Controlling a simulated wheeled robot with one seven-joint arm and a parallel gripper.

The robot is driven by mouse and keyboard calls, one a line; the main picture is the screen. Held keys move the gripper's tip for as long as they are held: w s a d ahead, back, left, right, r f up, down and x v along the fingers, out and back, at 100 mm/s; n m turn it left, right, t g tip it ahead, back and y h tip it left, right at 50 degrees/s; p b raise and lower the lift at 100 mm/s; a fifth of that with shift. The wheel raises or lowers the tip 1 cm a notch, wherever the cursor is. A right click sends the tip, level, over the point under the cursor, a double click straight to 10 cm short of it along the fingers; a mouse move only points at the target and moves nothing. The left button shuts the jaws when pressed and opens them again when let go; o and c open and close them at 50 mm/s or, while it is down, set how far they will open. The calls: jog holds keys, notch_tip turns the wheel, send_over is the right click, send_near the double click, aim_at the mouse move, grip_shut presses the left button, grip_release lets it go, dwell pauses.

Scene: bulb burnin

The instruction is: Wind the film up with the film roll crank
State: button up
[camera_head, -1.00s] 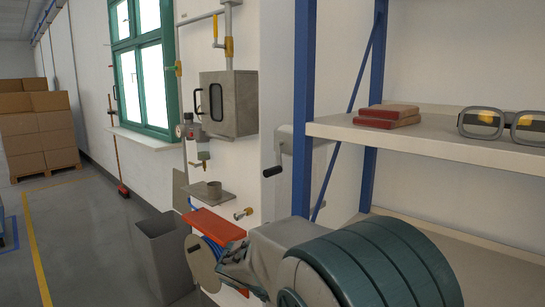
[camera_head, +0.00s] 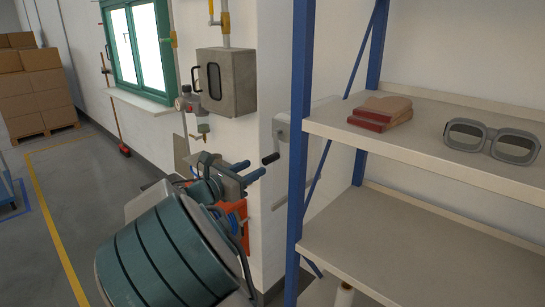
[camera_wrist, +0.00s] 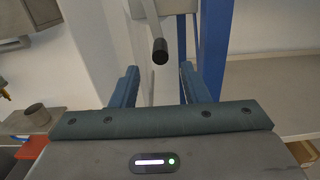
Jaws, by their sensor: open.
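The film roll crank shows as a grey arm with a black handle (camera_head: 270,158), mounted on a grey housing (camera_head: 283,134) on the wall behind the blue shelf post. In the wrist view the black handle (camera_wrist: 160,51) points toward me, centred between and a little beyond the fingertips. My gripper (camera_head: 249,170) has two blue fingers, spread apart and empty. In the head view they are just left of and slightly below the handle, apart from it. In the wrist view the open gripper (camera_wrist: 160,73) faces the handle. Most of the roll is hidden.
A shelf (camera_head: 410,140) with red books (camera_head: 381,112) and goggles (camera_head: 490,141) stands right of the crank. Its blue post (camera_head: 299,110) is close to the handle. A grey wall cabinet (camera_head: 226,82) is at the left. A cup (camera_wrist: 35,115) sits left of my gripper.

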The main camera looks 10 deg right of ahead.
aim_at(272, 158)
jog(key=x, duration=0.8)
jog(key=shift+w+d+p, duration=0.25)
jog(key=shift+d+p, duration=0.05)
jog(key=shift+p, duration=0.1)
grip_shut()
